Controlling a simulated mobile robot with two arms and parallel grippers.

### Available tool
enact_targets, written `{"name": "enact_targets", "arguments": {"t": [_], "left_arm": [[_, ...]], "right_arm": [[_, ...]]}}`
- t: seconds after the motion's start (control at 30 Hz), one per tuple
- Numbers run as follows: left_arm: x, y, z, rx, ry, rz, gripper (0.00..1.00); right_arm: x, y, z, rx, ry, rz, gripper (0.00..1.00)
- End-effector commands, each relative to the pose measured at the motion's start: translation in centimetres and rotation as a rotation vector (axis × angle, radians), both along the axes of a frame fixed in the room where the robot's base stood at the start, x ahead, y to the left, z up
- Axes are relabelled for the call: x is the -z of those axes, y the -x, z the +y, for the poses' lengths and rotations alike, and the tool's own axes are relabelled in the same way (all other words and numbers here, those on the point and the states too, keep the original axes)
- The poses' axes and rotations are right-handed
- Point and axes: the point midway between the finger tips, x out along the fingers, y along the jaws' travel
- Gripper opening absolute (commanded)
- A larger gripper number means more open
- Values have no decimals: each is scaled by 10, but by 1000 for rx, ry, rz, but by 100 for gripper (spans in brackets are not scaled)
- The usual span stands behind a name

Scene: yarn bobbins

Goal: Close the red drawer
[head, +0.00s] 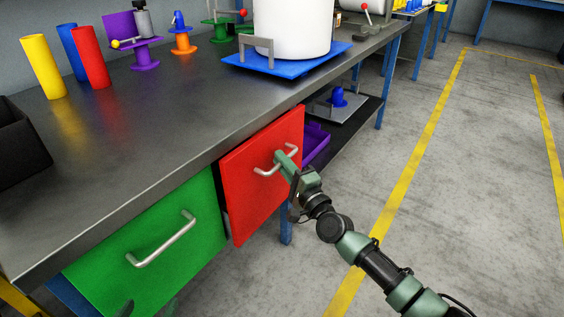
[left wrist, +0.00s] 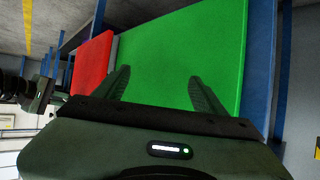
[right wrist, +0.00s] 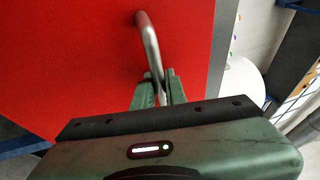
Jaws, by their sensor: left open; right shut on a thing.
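The red drawer (head: 258,205) is under the grey workbench, to the right of the green drawer (head: 130,265). Its front stands slightly proud of the green front, with a narrow dark gap at its left edge. My right gripper (head: 284,160) is shut on the red drawer's metal handle (head: 262,172). In the right wrist view the handle (right wrist: 150,45) runs down between the fingers (right wrist: 160,88), against the red front (right wrist: 75,60). My left gripper (head: 145,307) is open and empty in front of the green drawer, at the bottom edge of the head view; its spread fingers (left wrist: 160,90) face the green front (left wrist: 185,50).
The workbench top (head: 150,140) holds red, blue and yellow cylinders, colored bobbins and a white drum on a blue tray (head: 285,66). A lower shelf with a purple bin (head: 316,142) is right of the red drawer. The floor (head: 400,190) at right is clear.

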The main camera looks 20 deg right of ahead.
Motion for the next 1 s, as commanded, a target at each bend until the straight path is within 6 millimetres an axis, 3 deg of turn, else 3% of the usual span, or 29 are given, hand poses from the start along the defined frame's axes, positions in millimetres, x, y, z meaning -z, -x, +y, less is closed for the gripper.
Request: {"name": "enact_targets", "arguments": {"t": [0.4,0.67,0.97,1.0], "left_arm": [[0,-1,0,-1,1,-6,71],[-33,-20,-9,12,42,-188,71],[-36,-20,-10,13,46,-198,71],[-35,-20,-10,13,46,-197,71]], "right_arm": [[2,-3,2,1,-1,2,0],[2,-31,24,1,-1,1,0],[1,-33,26,-2,1,2,0],[1,-33,26,-2,1,2,21]]}}
